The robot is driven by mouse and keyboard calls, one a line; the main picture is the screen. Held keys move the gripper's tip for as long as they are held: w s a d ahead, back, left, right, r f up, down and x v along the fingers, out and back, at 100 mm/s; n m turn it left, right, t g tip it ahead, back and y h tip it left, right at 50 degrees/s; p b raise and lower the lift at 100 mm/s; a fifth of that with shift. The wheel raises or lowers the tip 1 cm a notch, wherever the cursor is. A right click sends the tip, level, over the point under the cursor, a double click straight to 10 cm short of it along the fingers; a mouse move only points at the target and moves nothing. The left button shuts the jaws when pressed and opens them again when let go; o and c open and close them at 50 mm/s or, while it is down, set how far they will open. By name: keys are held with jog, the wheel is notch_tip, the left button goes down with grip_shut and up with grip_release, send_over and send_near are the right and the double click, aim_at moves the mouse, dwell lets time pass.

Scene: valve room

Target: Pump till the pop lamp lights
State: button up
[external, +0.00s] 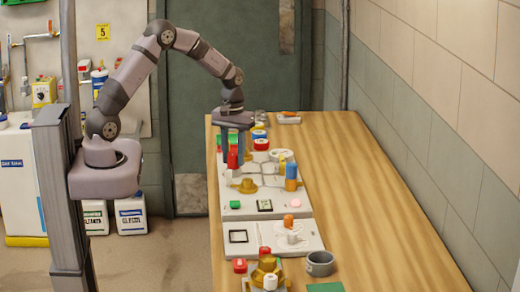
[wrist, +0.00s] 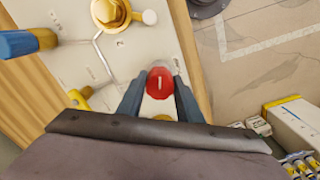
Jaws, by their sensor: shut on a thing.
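My gripper (external: 237,155) reaches down over the left edge of the fittings board on the bench. In the wrist view its blue-grey fingers (wrist: 161,84) are shut on a round red knob (wrist: 160,78) with a pale mark on top. A red part (external: 232,158) shows by the fingers in the external view. A yellowish part shows just below the knob in the wrist view. I cannot tell for sure that this knob is the pump's handle. A pale pink dome (external: 296,200) sits at the board's right side; whether it is the pop lamp, or lit, I cannot tell.
Brass fittings (external: 244,185) and a blue-and-orange cylinder (external: 291,177) stand on the white board (external: 262,208) near my gripper. A second panel (external: 250,250), a grey cup (external: 320,263) and a brass valve (external: 267,270) are nearer the camera. The bench's right side (external: 370,220) is clear.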

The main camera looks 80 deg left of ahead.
aim_at(234, 154)
jog(key=m, duration=0.3)
jog(key=o, duration=1)
jog(key=shift+o, duration=0.2)
jog(key=shift+r+b, duration=1.1)
jog(key=shift+r, duration=2.6)
